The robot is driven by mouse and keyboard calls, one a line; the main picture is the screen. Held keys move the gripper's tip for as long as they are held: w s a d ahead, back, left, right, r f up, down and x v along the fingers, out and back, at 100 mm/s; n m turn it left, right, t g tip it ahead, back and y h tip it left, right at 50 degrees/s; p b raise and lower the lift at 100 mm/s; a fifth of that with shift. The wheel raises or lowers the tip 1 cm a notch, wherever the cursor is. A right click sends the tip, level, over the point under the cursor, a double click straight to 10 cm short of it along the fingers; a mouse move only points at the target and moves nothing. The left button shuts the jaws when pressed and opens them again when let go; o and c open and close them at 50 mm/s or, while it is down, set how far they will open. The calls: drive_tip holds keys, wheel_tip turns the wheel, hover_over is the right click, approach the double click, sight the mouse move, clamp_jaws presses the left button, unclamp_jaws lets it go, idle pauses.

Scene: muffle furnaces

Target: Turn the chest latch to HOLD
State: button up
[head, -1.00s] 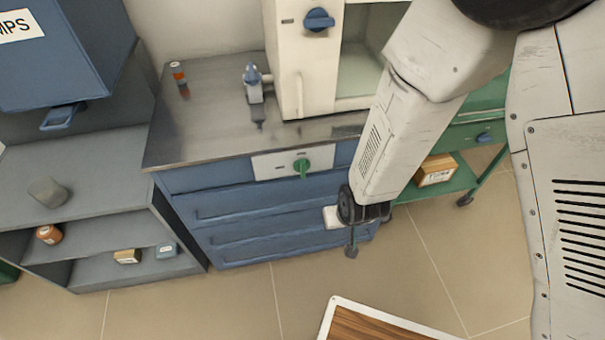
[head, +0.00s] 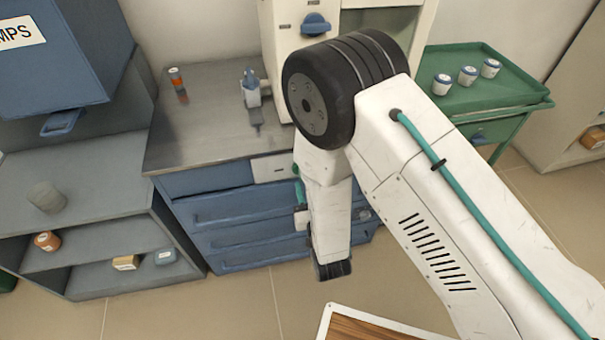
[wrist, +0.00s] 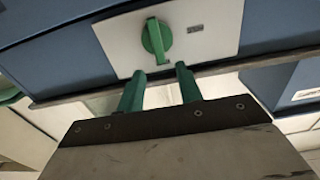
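The chest latch is a green knob (wrist: 157,40) on a white plate (wrist: 168,35) on the blue drawer chest (head: 240,222). In the wrist view the knob's grip bar stands nearly upright, leaning slightly. A small label beside the knob is too blurred to read. My gripper (wrist: 160,76) has two green fingers spread apart with nothing between them. Their tips are just short of the knob, one toward each side of it, and appear apart from it. In the head view my arm covers most of the latch and gripper, and only part of the plate (head: 271,170) shows.
A furnace (head: 285,20) stands behind my arm. A green cart (head: 500,93) with jars is at right, grey shelves (head: 90,222) at left.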

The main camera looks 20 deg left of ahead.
drive_tip(key=x, duration=0.5)
drive_tip(key=shift+w+a, duration=0.2)
drive_tip(key=shift+w, duration=0.15)
clamp_jaws()
